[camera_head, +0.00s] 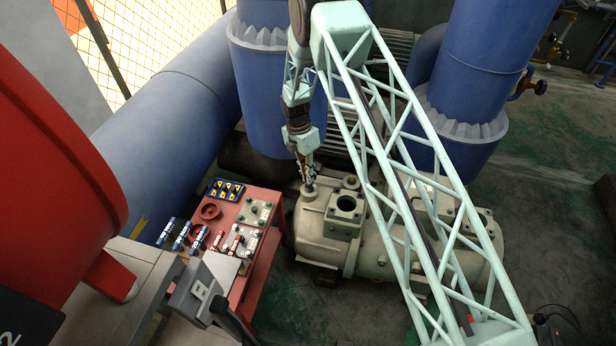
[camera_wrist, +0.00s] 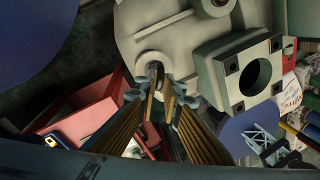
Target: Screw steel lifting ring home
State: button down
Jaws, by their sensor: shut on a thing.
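The steel lifting ring (camera_wrist: 155,67) shows in the wrist view as a small grey piece between my fingertips, over a round boss (camera_wrist: 150,60) on the pale compressor housing. My gripper (camera_wrist: 154,98) is shut on it, and the fingers hide most of it. In the head view my gripper (camera_head: 308,180) points down at the left end top of the compressor (camera_head: 335,230). The ring is too small there to make out clearly. I cannot tell how deep its thread sits in the boss.
A square flange (camera_wrist: 229,87) with a large round opening stands right beside the boss. A red table (camera_head: 262,262) with fittings and labelled tools is left of the compressor. Big blue pipes (camera_head: 262,90) rise behind. Green floor is open at the right.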

jog(key=shift+m, duration=0.5)
jog(key=m+b, duration=0.1)
jog(key=m, duration=0.2)
jog(key=shift+w+d+m+y, duration=0.1)
jog(key=shift+m+y, duration=0.3)
jog(key=m+b, duration=0.1)
jog(key=m, duration=0.3)
jog(key=shift+w+m+g+y+b, duration=0.15)
jog(key=shift+m+g+y+b, duration=0.15)
jog(key=shift+y+b, duration=0.1)
jog(key=m+y+b, duration=0.1)
jog(key=m, duration=0.5)
jog(key=shift+d, duration=0.2)
jog(key=c, duration=3.4)
grip_release()
jog(key=shift+m, duration=0.3)
jog(key=shift+c, duration=0.2)
jog(key=o, duration=0.7)
jog(key=shift+c, duration=0.2)
jog(key=shift+r, duration=0.15)
jog(key=v, duration=1.1)
jog(key=shift+r, duration=0.35)
